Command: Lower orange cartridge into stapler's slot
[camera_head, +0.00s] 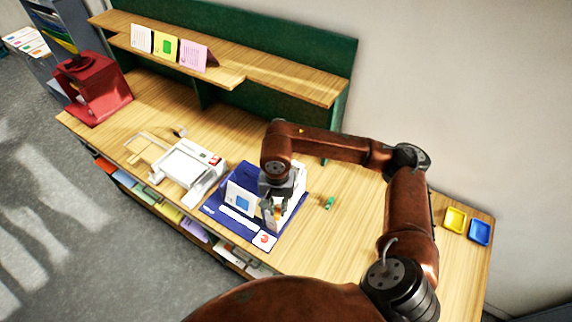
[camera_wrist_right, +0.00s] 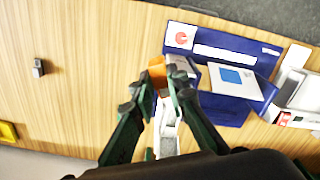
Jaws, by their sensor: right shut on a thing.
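My right gripper (camera_head: 271,208) reaches down over the right part of the blue mat. In the right wrist view, my right gripper (camera_wrist_right: 164,88) is shut on the orange cartridge (camera_wrist_right: 157,72), whose orange end shows at the fingertips. A white body (camera_head: 297,192), which looks like the stapler, stands on the mat right beside and behind the gripper. White parts of it also show between the fingers in the wrist view (camera_wrist_right: 167,130). The slot is hidden by the fingers, so I cannot tell whether the cartridge touches it. My left gripper is not in view.
The blue mat (camera_head: 211,208) also carries a white panel with a blue square (camera_head: 242,202). A white machine (camera_head: 187,165) stands to its left. A small green item (camera_head: 329,203) lies right of the mat. Yellow (camera_head: 455,220) and blue (camera_head: 480,232) trays are at the far right.

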